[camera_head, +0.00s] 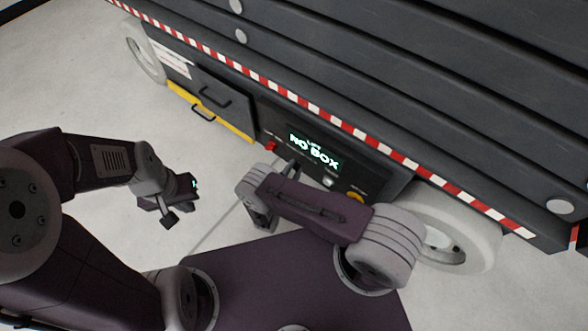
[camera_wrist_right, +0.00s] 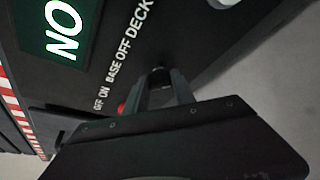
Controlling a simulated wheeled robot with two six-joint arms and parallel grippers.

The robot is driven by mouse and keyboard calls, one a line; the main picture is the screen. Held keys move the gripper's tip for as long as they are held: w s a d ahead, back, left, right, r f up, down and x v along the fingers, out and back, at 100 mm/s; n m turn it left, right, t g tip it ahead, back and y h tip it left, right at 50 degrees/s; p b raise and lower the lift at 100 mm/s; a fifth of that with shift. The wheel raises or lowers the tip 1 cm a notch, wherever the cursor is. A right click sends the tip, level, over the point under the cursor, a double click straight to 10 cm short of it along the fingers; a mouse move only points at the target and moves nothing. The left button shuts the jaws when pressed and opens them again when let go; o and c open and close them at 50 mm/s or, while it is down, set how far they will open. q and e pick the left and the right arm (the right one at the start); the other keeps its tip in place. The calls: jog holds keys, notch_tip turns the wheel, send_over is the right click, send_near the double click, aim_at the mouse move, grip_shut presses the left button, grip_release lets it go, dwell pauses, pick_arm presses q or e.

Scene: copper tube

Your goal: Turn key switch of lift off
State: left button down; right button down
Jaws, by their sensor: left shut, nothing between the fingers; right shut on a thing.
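The lift (camera_head: 400,100) is a dark grey machine with a control panel on its side. In the right wrist view, the panel carries the printed words BASE OFF DECK (camera_wrist_right: 130,45), with the key switch (camera_wrist_right: 158,70) beside them. My right gripper (camera_wrist_right: 163,82) is at the panel with its fingers shut around the key, which they mostly hide. I cannot tell which label the key points to. In the head view, my right gripper (camera_head: 289,168) reaches the panel just below the screen. My left gripper (camera_head: 168,217) is shut and empty, away from the lift at the left.
A lit screen reading NO BOX (camera_head: 315,152) sits above the key area. A red button (camera_head: 271,146) is to its left, and it shows partly in the wrist view (camera_wrist_right: 121,108). A yellow-edged drawer (camera_head: 210,110) and wheels (camera_head: 450,235) flank the panel. Pale floor is free around my left gripper.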

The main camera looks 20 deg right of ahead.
jog(key=shift+n, duration=0.3)
jog(key=shift+n+g, duration=0.4)
jog(key=shift+w+a+n+g+h, duration=0.1)
jog(key=shift+n+g+h, duration=0.3)
jog(key=shift+n, duration=0.2)
jog(key=shift+n+g+h+b, duration=0.3)
jog(key=shift+n+g+b, duration=0.3)
jog(key=shift+n+b, duration=0.4)
jog(key=shift+n+g+b, duration=0.4)
jog(key=shift+n+b, duration=0.15)
jog(key=shift+n, duration=0.05)
jog(key=shift+r+h, duration=0.1)
jog(key=shift+h, duration=0.2)
jog(key=c, duration=1)
grip_release()
jog(key=shift+c, duration=0.2)
